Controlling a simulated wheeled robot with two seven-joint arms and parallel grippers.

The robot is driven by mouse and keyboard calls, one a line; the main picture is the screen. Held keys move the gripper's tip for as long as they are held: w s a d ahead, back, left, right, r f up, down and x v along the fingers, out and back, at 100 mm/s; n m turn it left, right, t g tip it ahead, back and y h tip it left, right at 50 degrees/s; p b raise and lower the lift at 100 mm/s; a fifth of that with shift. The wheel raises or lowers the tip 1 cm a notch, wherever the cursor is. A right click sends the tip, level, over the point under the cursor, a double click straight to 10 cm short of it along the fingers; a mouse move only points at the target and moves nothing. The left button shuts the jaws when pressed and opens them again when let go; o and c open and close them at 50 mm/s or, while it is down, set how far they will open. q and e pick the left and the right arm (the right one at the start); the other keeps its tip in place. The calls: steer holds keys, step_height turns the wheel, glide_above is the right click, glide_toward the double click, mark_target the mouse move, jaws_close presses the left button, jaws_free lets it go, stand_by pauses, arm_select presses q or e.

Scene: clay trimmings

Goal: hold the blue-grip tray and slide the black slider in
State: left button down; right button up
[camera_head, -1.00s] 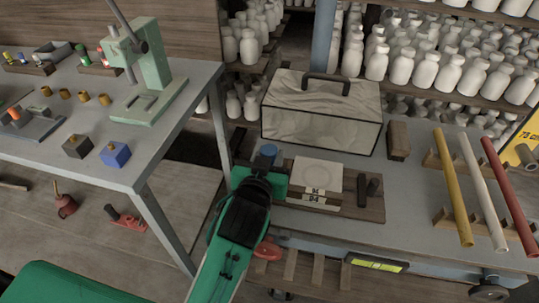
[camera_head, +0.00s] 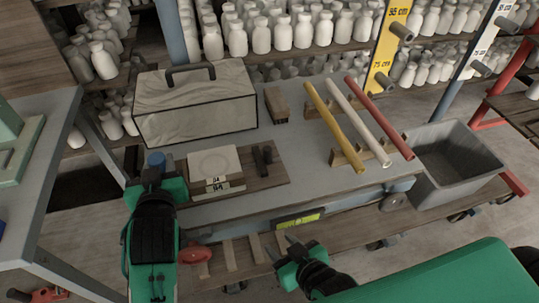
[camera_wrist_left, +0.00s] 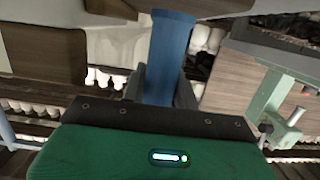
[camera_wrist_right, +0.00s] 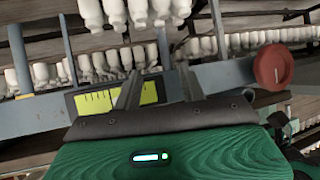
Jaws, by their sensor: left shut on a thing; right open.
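The blue-grip tray (camera_head: 268,180) is a brown wooden board on the grey cart top. A white tile sits in its left part, above small white labels. The black slider (camera_head: 262,156) stands at the tray's right part, apart from the tile. My left gripper (camera_head: 156,172) is shut on the blue grip (camera_head: 156,159) at the tray's left end. The blue grip also shows between its fingers in the left wrist view (camera_wrist_left: 171,50). My right gripper (camera_head: 291,246) is open and empty, in front of the cart's front edge and below its top.
A grey marbled case (camera_head: 195,108) with a dark handle stands behind the tray. Yellow, white and red rods (camera_head: 343,110) lie on wooden rests to the right. A red knob (camera_head: 195,254) is at the cart's front. A grey bin (camera_head: 450,165) stands at the far right.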

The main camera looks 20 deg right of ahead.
step_height(320, 180, up, 6)
steer(key=t, duration=0.2)
steer(key=m+t, duration=0.1)
steer(key=t, duration=0.4)
glide_toward(269, 155)
steer(key=shift+w+a+r, duration=0.1)
steer(key=shift+w+a, duration=0.2)
steer(key=shift+w, duration=1.25)
steer(key=shift+w+a+f, duration=0.1)
steer(key=shift+w+a, duration=0.2)
steer(key=shift+w, duration=1.2)
steer(key=shift+w+a+r, duration=0.1)
steer(key=shift+w+a, duration=0.2)
steer(key=shift+w, duration=1.25)
jaws_close()
